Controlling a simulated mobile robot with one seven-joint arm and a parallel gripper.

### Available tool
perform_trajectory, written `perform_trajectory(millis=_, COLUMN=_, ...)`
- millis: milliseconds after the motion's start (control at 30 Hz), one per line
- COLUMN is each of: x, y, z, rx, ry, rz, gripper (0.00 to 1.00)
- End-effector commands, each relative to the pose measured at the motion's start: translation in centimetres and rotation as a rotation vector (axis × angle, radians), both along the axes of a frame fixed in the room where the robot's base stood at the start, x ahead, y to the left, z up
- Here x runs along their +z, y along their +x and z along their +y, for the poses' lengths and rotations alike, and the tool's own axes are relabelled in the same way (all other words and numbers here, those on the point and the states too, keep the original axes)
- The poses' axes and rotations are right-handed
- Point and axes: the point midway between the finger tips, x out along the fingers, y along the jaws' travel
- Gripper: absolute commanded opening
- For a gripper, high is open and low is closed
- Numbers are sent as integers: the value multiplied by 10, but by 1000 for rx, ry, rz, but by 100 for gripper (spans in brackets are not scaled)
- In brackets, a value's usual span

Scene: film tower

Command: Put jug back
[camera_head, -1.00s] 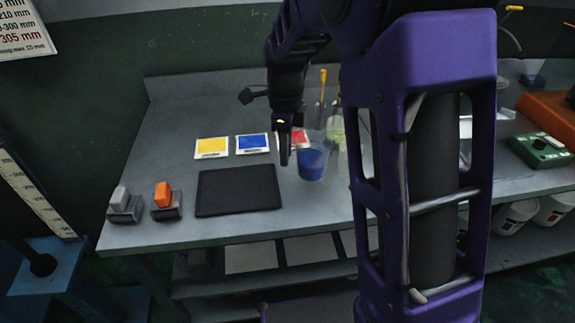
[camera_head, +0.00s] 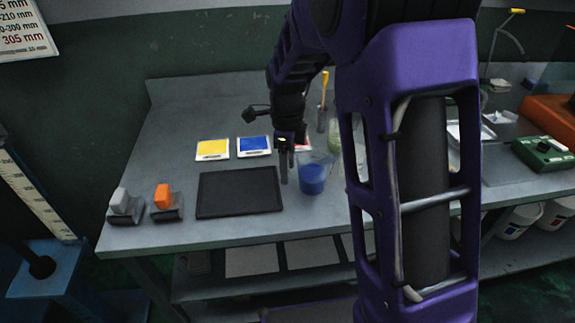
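The clear jug (camera_head: 313,180) with blue contents is upright over the grey bench, just right of the black mat (camera_head: 239,193). My gripper (camera_head: 285,172) points down at the jug's left side, its dark fingers at the handle side. It looks shut on the jug, though the grip itself is too small to see clearly. I cannot tell whether the jug's base touches the bench.
Yellow (camera_head: 212,149), blue (camera_head: 254,146) and partly hidden red cards lie behind the mat. A greenish clear container (camera_head: 334,138) stands close behind the jug. Grey (camera_head: 125,203) and orange (camera_head: 163,198) handled blocks stand front left. My arm hides the bench's right part.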

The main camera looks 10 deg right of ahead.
Motion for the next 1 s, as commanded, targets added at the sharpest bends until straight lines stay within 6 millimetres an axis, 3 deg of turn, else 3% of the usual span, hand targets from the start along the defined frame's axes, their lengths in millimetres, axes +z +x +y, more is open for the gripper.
perform_trajectory(millis=267, x=12, y=0, z=0, rx=0, ry=1, rz=-1, gripper=57)
perform_trajectory(millis=700, x=100, y=0, z=0, rx=-1, ry=0, rz=-3, gripper=57)
perform_trajectory(millis=1000, x=123, y=0, z=0, rx=0, ry=0, rz=0, gripper=57)
